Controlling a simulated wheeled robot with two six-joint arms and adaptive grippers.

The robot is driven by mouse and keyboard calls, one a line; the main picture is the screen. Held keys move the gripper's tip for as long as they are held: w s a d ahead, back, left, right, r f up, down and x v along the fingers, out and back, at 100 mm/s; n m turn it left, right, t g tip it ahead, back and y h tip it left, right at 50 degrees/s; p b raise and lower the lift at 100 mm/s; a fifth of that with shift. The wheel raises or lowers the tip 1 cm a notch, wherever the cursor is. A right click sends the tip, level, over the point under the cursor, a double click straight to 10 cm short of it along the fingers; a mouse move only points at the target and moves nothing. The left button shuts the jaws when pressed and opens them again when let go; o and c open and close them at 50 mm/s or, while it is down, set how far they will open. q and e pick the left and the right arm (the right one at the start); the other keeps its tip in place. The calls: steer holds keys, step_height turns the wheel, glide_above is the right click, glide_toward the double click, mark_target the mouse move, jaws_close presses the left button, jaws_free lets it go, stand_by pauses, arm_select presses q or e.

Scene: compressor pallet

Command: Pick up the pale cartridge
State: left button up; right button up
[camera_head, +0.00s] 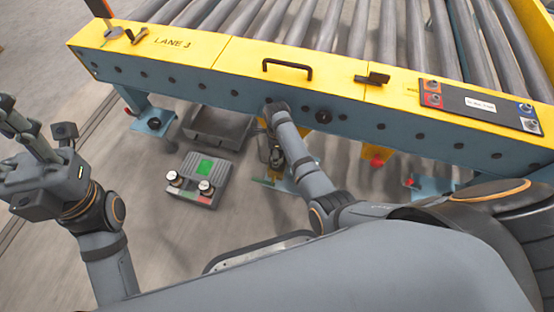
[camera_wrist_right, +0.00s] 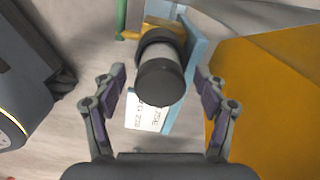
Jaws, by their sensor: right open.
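In the right wrist view, the pale cartridge (camera_wrist_right: 168,57) is an upright-looking cylinder with a pale body and a black end cap facing the camera. It sits in front of a blue bracket and a yellow part. My right gripper (camera_wrist_right: 160,76) is open, one finger to each side of the cartridge, with visible gaps on both sides. In the head view, my right gripper (camera_head: 277,155) reaches down under the conveyor's edge; the cartridge cannot be made out there. My left gripper (camera_head: 22,118) is at the far left, raised, its fingers apart and empty.
A yellow-edged roller conveyor (camera_head: 205,50) spans the top of the head view. In the wrist view, a white label (camera_wrist_right: 143,117) lies below the cartridge and a large orange-yellow surface (camera_wrist_right: 265,90) stands right.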

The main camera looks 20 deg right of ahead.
steer(key=c, duration=1.2)
steer(key=shift+c, duration=0.2)
